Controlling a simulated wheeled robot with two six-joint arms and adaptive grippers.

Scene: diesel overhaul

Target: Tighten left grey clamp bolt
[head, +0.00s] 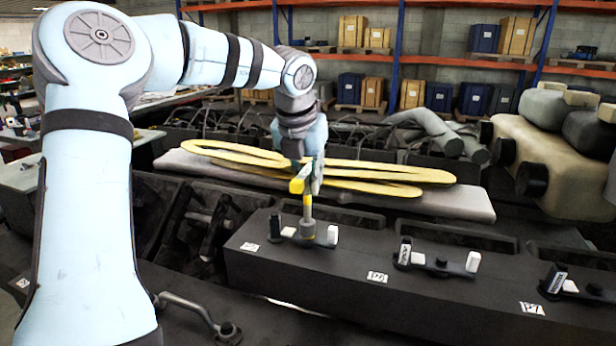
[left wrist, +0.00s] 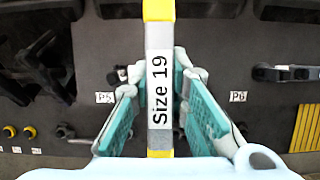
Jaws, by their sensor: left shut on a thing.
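My left gripper (head: 312,178) is shut on the Size 19 wrench, a grey and yellow tool (head: 307,206) with a yellow-marked handle and a grey socket at its lower end. The shaft stands upright, and the socket is down at the left clamp (head: 288,233), between its black and white end posts. The bolt under the socket is hidden; I cannot tell how fully it is seated. In the left wrist view the wrench handle (left wrist: 160,78) lies between the teal fingers (left wrist: 160,108), its "Size 19" label readable. My right gripper is not in view.
Two similar clamps, a middle one (head: 438,264) and a right one (head: 574,286), sit along the dark block (head: 330,268). A bent grey handle (head: 188,308) is at the lower left. Yellow loops (head: 400,174) lie behind on a grey slab (head: 450,203).

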